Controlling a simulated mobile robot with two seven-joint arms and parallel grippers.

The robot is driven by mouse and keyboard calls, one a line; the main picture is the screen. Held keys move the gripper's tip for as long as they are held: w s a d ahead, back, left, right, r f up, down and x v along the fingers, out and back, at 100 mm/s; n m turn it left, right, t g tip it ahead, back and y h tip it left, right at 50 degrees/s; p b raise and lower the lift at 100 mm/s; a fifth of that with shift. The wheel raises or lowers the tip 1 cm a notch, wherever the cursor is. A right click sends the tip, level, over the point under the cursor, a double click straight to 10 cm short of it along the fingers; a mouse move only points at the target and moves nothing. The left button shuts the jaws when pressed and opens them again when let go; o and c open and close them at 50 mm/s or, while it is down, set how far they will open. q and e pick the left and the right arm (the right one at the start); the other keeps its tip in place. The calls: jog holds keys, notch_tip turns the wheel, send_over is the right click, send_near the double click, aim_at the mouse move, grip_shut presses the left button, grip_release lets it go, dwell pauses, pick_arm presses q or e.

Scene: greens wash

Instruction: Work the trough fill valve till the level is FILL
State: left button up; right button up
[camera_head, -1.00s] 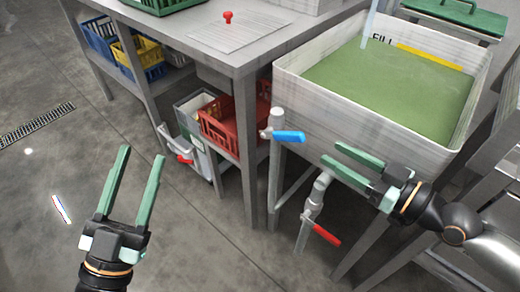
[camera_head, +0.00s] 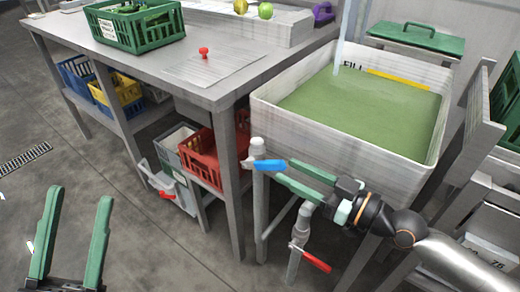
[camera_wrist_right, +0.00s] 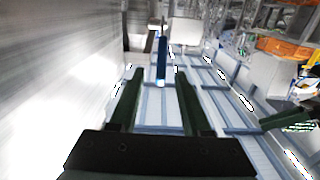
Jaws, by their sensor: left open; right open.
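The white trough (camera_head: 275,122) holds green water (camera_head: 365,115). A pale stream (camera_head: 339,40) falls into it at the back. The water surface lies just below the yellow line (camera_head: 398,78) beside the FILL mark (camera_head: 352,66), which is partly hidden by the stream. A valve with a blue lever (camera_head: 270,165) sits on a pipe at the trough's front left corner. My right gripper (camera_head: 284,171) is open, its fingertips close to the lever's end. In the right wrist view the blue lever (camera_wrist_right: 162,58) stands ahead, between the finger lines. My left gripper (camera_head: 80,195) is open and empty over the floor.
A red-handled valve (camera_head: 315,261) hangs on a pipe under the trough. The grey table (camera_head: 225,85) at left bears a green crate (camera_head: 135,30), a sheet with a red knob, and fruit. Red, blue and yellow crates sit below.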

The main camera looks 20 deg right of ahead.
aim_at(267, 161)
jog(key=shift+w+a+r+p, duration=0.3)
jog(key=shift+w+a, duration=0.2)
jog(key=shift+p+x, duration=0.65)
jog(key=shift+x, duration=0.55)
jog(key=x, duration=0.2)
jog(key=p+x, duration=0.1)
jog(key=x, duration=0.1)
jog(key=shift+f, duration=0.25)
pick_arm(q)
jog(key=w+f+n+g+y, duration=0.1)
jog(key=w+f+n+y, duration=0.2)
jog(key=f, duration=0.3)
jog(key=w+a+f+n+g+y, duration=0.1)
jog(key=w+f+n+g+y, duration=0.1)
jog(key=w+f+n+y, duration=0.1)
jog(key=shift+w+a+f+n+y, duration=0.3)
jog(key=shift+w+f+y, duration=0.15)
jog(key=shift+f+y, duration=1)
pick_arm(e)
jog(key=shift+w+a, duration=0.25)
grip_shut()
